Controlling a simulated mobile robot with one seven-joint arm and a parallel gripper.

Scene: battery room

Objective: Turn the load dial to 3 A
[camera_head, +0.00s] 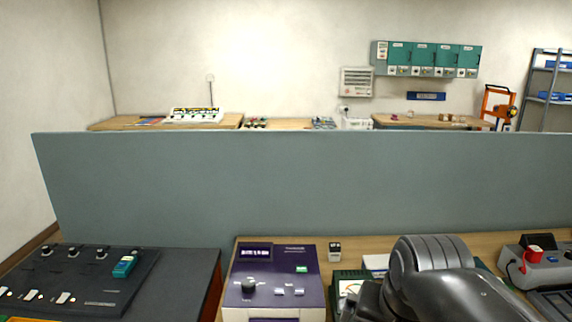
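A purple and white instrument (276,279) stands on the wooden bench at the bottom centre. It has a dark display (256,251), a round black dial (249,286) on the left of its sloping face, small light buttons and a lit green patch. The dial's markings and setting are too small to read, so I cannot confirm that it is the load dial. My arm's dark links fill the lower right, to the right of this instrument. My gripper is outside the frame.
A black panel (78,277) with several knobs and a green module (125,264) lies at left. A grey device (545,265) with a red part is at right. A grey partition (300,180) closes off the bench's back.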

